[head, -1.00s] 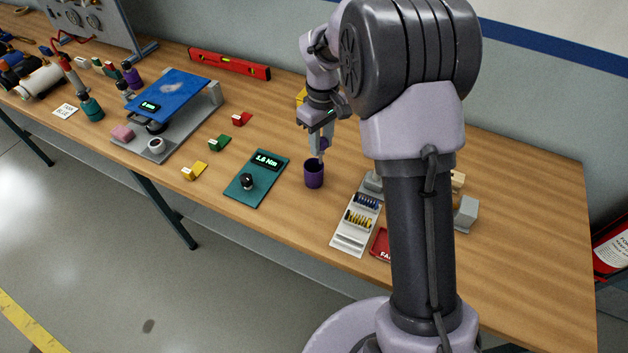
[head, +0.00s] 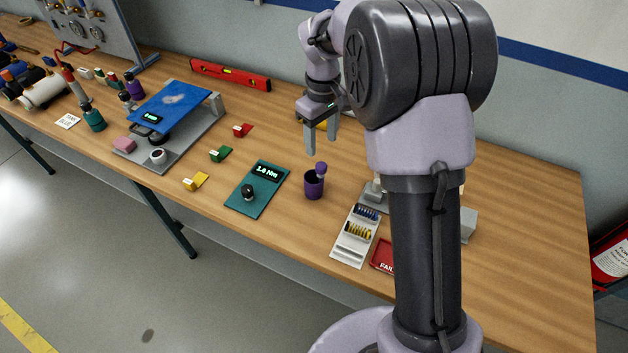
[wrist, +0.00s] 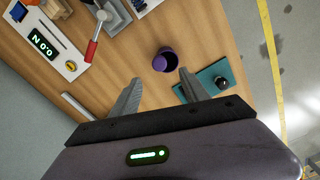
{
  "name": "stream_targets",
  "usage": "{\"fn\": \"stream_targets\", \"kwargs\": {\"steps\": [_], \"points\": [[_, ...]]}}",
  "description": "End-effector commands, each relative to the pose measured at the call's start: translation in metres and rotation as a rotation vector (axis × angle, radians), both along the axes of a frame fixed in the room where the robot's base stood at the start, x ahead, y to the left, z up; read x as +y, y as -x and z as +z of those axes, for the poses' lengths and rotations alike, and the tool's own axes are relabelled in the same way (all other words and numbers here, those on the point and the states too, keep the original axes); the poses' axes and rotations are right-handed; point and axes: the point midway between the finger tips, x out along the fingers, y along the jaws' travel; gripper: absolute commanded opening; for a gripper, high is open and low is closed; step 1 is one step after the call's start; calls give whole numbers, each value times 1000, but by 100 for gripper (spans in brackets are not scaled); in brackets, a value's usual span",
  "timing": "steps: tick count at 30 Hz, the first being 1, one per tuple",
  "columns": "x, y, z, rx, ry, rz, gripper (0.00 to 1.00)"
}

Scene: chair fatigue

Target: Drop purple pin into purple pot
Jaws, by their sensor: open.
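The purple pot (head: 313,188) stands upright on the wooden bench, right of the teal plate. The purple pin (head: 321,169) stands in the pot, leaning a little, with its wide purple head above the rim; its lower part is hidden inside. My gripper (head: 321,146) is open and empty, a little above the pin and apart from it. In the wrist view the pot (wrist: 161,64) lies just beyond my open fingertips (wrist: 160,78).
The teal plate (head: 246,203) with a display and black knob is left of the pot. A white bit tray (head: 349,250) and a red FAIL tray (head: 382,257) lie to the right.

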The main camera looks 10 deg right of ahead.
Motion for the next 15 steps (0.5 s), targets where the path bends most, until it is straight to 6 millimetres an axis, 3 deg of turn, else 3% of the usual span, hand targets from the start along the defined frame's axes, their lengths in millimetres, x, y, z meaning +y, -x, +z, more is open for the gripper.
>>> {"fn": "stream_targets", "kwargs": {"steps": [1, 6, 10, 15], "points": [[0, -1, 23, -3, -1, 0, 53], [0, 0, 76, -2, -1, 0, 53], [0, 0, 101, -1, 0, 0, 53], [0, 0, 112, 1, 0, 1, 53]]}}
